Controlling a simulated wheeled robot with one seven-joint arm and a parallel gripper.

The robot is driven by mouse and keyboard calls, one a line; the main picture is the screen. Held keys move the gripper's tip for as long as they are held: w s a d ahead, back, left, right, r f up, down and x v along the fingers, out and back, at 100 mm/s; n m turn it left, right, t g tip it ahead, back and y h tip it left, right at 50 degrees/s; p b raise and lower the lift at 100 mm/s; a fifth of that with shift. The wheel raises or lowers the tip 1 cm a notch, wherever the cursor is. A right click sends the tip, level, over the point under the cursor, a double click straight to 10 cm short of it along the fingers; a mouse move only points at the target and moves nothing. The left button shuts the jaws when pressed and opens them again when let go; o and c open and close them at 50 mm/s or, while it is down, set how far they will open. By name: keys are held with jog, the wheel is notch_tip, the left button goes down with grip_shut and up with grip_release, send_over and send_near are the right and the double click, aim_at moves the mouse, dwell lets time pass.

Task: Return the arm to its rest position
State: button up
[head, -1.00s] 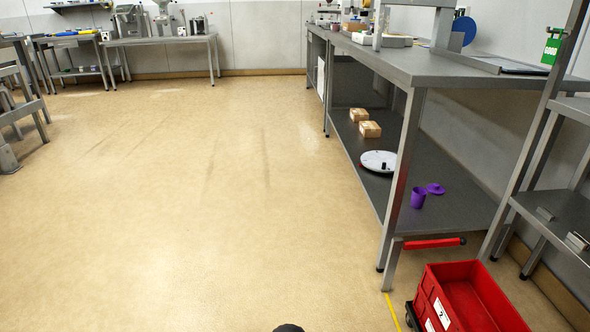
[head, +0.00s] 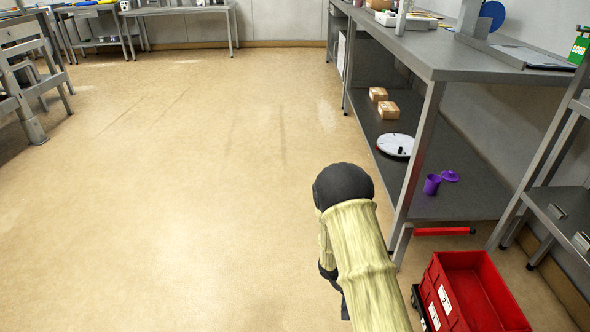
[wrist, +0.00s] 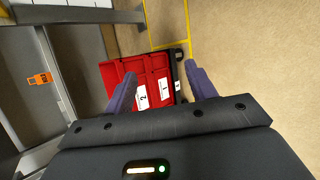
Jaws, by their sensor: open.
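My arm, in a pale yellow sleeve with a black rounded joint, shows in the lower middle of the head view, in front of the steel bench. My gripper (wrist: 160,88) shows in the wrist view with its two purple-grey fingers apart and nothing between them. Beyond the fingers, lower down, is a red crate (wrist: 118,74) with white labels. In the head view the gripper itself cannot be made out; only the arm shows.
A steel bench (head: 440,62) with a lower shelf runs along the right. The shelf holds small boxes (head: 388,110), a white disc (head: 396,145) and a purple cup (head: 432,184). The floor (head: 190,190) at left is clear.

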jog(key=s+a+r+t+y+p, duration=0.2)
jog(key=a+r+y+p, duration=0.1)
jog(key=r, duration=0.7)
jog(key=s+a+r+n+t+y+p, duration=0.1)
jog(key=s+a+r+t+y+p, duration=0.15)
jog(key=r, duration=0.65)
jog(key=s+a+r+t+y+p, duration=0.1)
jog(key=a+r+t+y+p, duration=0.15)
jog(key=r, duration=0.75)
jog(key=w+p+v, duration=0.2)
jog(key=p+v, duration=1)
jog(key=w+d+r+p+v, duration=0.1)
jog(key=w+p+v, duration=0.2)
jog(key=p+v, duration=1)
jog(key=w+p+v, duration=0.2)
jog(key=p+v, duration=1)
jog(key=shift+w+d+r, duration=0.25)
jog(key=shift+d+r, duration=0.1)
jog(key=shift+r, duration=0.25)
